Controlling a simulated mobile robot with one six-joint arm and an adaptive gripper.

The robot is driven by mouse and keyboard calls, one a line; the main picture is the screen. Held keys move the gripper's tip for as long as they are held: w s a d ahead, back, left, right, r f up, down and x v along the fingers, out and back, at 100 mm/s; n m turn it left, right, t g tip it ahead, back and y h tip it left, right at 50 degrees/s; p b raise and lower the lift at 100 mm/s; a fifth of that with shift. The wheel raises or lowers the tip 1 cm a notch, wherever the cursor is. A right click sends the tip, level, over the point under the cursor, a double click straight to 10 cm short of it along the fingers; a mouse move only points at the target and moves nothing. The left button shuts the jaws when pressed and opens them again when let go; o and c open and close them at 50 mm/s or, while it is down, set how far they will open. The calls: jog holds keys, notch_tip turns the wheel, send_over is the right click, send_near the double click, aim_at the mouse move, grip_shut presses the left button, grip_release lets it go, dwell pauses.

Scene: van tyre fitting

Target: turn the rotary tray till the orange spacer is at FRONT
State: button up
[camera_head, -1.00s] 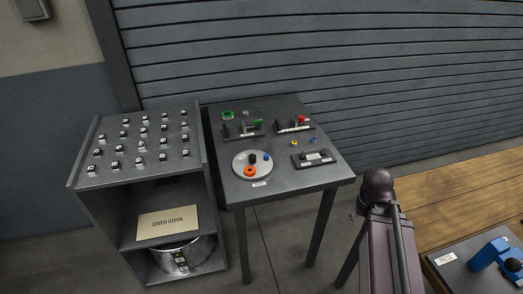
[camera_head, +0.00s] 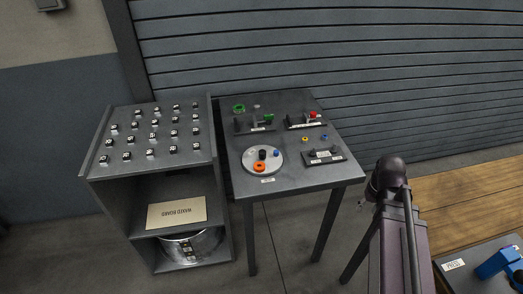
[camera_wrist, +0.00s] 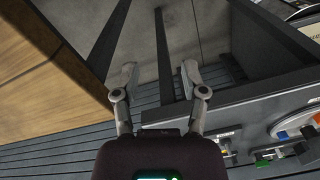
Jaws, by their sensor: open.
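The rotary tray (camera_head: 249,161) is a round pale disc near the front left corner of the small grey table (camera_head: 300,182). The orange spacer (camera_head: 259,166) lies on it toward the front, slightly left of the label (camera_head: 268,180) at the table's front edge. A black knob (camera_head: 262,154) stands near the tray's middle and a blue piece (camera_head: 276,153) lies on its right. In the wrist view the tray (camera_wrist: 287,126) is partly cut off at the right edge. My gripper (camera_wrist: 158,74) is open and empty, away from the tray, beside the table. In the head view the gripper's fingers are not visible.
Behind the tray are a green ring (camera_head: 239,108) and a fixture with a green handle (camera_head: 255,127). A red-handled fixture (camera_head: 306,124) and a black block (camera_head: 324,157) stand at right. A shelf unit (camera_head: 107,176) with several small labelled pieces stands left. A wooden bench (camera_head: 460,190) is at right.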

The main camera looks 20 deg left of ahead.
jog(key=w+a+r+n+y+p, duration=0.1)
jog(key=w+a+r+n+p, duration=0.2)
jog(key=w+a+n, duration=0.35)
jog(key=w+a+r+n+y+p, duration=0.1)
jog(key=w+a+r+n+p, duration=0.2)
jog(key=a, duration=0.6)
jog(key=n+g+y+p, duration=0.15)
jog(key=n+p, duration=0.25)
jog(key=n, duration=0.6)
send_near(263, 152)
jog(key=v, duration=0.3)
jog(key=shift+w+r, duration=0.2)
jog(key=shift+r, duration=0.05)
jog(key=shift+f, duration=0.25)
jog(key=b+x, duration=0.8)
jog(key=shift+s+f, duration=0.1)
jog(key=shift+f, duration=0.1)
jog(key=shift+b+x, duration=2.2)
jog(key=shift+x, duration=0.25)
jog(key=shift+a, duration=0.15)
jog(key=shift+s, duration=0.1)
grip_shut()
